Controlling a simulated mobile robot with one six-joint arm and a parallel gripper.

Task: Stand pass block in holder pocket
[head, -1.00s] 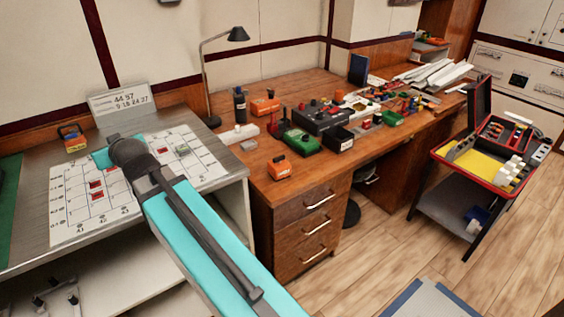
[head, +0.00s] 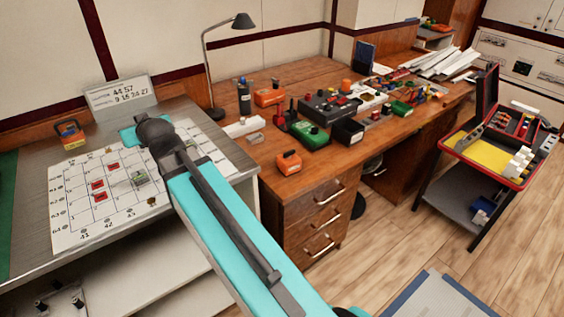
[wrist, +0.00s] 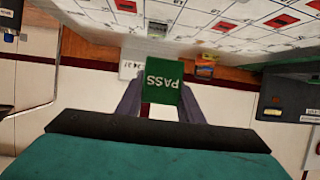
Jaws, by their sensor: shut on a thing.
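The green pass block (wrist: 162,82), with white "PASS" lettering upside down in the wrist view, is between the two grey fingers of my gripper (wrist: 161,98). My gripper is shut on it. No surface is seen touching the block. In the head view my arm hides the fingers and the block.
A white gridded sheet (head: 75,225) with red markers lies on the counter (head: 30,245). A numbered sign (head: 118,92) stands behind it. A wooden desk (head: 285,190) with a lamp (head: 240,21) and several devices is to the right. A dark box-like thing (wrist: 288,95) is at the wrist view's right.

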